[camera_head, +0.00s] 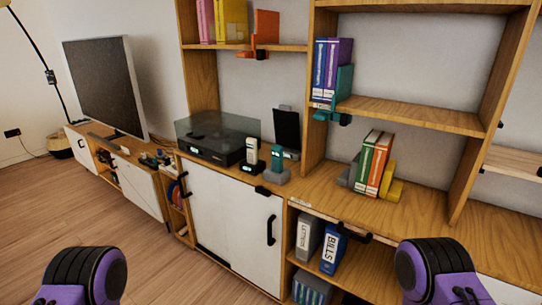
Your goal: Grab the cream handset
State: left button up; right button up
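The cream handset (252,151) stands upright in a black base (248,168) on top of the wooden cabinet, near the middle of the view. A teal handset (277,158) stands just right of it in a grey base (275,178). Purple and black parts of my two arms show at the bottom left and bottom right, well below and apart from the handsets. Neither gripper's fingers can be seen.
A turntable with a clear lid (212,143) sits left of the cream handset. A dark upright panel (287,128) stands behind the teal one. Books (374,163) stand to the right, with bare cabinet top (320,184) between. Shelves (410,115) overhang the right side.

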aim_at(252, 143)
jog(key=k, duration=0.55)
jog(key=z, duration=0.95)
jog(key=i, duration=1.1)
jog(key=u, duration=0.2)
